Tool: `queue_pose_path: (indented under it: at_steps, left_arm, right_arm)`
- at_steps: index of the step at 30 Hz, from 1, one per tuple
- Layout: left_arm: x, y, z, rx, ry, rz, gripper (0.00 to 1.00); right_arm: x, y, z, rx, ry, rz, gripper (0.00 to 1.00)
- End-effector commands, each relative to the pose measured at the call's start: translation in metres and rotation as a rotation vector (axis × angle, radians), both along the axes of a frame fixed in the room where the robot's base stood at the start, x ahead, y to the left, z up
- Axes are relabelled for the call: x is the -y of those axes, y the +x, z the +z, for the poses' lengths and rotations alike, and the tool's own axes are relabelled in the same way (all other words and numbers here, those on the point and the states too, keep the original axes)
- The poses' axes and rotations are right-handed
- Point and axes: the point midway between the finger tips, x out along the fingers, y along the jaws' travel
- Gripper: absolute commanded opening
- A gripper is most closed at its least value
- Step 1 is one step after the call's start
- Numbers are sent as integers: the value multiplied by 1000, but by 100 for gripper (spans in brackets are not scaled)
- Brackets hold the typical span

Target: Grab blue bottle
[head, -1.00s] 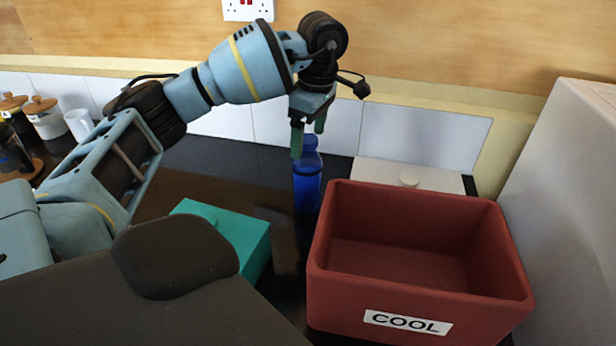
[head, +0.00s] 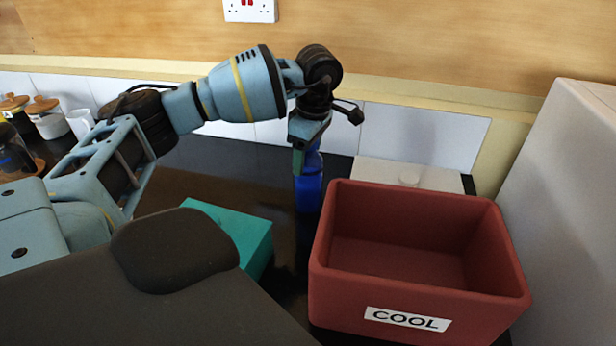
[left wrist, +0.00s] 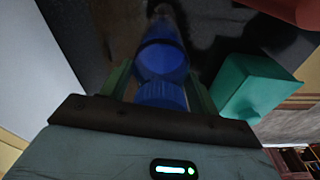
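The blue bottle (head: 309,188) stands upright on the dark counter, just left of the red box marked COOL. My left gripper (head: 301,162) points down over the bottle's top, and its near finger hides part of the neck. In the left wrist view the blue bottle (left wrist: 162,65) shows between the two green fingers of the left gripper (left wrist: 160,88), with its cap close to the palm. The fingers are apart, one on each side of the cap; I cannot tell whether they touch it. My right gripper is not in view.
The red box (head: 420,308) stands close to the bottle's right. A teal box (head: 240,235) lies at front left; a white lidded box (head: 410,174) is behind the red one. Jars (head: 45,118) stand far left. The plywood wall is behind.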

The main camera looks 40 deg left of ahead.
Motion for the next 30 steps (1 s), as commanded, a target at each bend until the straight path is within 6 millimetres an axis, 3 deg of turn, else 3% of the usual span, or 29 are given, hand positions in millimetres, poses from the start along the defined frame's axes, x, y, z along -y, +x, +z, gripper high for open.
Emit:
queue_pose_path:
  at_steps: [1,10,20,30]
  left_arm:
    - [0,0,0,0,0,0,50]
    - [0,0,0,0,0,0,10]
    - [0,1,8,2,0,0,10]
    - [1,1,66,6,-1,-1,10]
  right_arm:
    - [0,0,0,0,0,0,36]
    - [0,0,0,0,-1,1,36]
    - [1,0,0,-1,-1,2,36]
    - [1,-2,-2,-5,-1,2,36]
